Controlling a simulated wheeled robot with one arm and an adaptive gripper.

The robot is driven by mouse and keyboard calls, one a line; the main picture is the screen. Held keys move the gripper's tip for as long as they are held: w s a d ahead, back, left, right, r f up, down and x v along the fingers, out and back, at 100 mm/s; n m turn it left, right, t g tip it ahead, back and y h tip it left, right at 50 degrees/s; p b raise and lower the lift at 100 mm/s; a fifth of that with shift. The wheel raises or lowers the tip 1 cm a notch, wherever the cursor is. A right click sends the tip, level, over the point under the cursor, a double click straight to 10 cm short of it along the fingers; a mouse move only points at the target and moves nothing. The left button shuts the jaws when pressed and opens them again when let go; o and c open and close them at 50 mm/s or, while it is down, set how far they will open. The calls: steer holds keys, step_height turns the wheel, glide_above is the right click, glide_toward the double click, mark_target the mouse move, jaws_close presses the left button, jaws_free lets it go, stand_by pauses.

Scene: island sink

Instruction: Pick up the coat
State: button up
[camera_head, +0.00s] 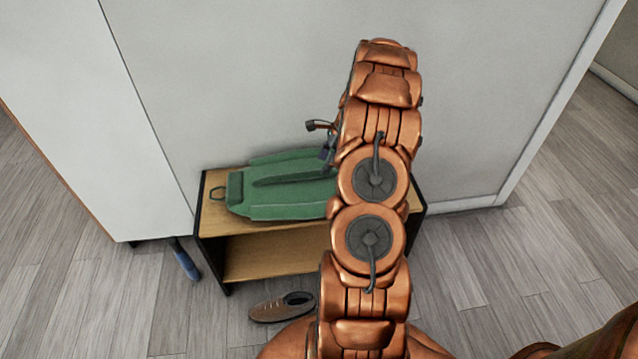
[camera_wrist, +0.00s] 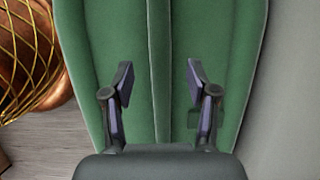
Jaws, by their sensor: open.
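A green coat (camera_head: 285,185) lies flat on top of a low wooden bench against the wall in the head view. My arm hides its right end. In the wrist view the coat (camera_wrist: 158,45) fills the middle, with a seam running down its length. My gripper (camera_wrist: 160,85) is open and empty, its two dark fingers spread apart over the coat, one on each side of the seam. I cannot tell whether the fingertips touch the cloth. In the head view only part of my gripper (camera_head: 322,142) shows, at the left of my arm, above the coat.
The bench (camera_head: 215,225) has a dark frame and an open shelf below. A brown shoe (camera_head: 270,308) lies on the floor in front of it. A blue object (camera_head: 185,260) leans by the white panel (camera_head: 80,100) at left. The floor at right (camera_head: 480,270) is clear.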

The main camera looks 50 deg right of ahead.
mark_target(302, 182)
steer(key=x, duration=0.4)
steer(key=shift+f, duration=0.2)
stand_by(0.4)
steer(key=shift+f, duration=0.1)
steer(key=c, duration=1)
jaws_close()
steer(key=shift+f, duration=0.1)
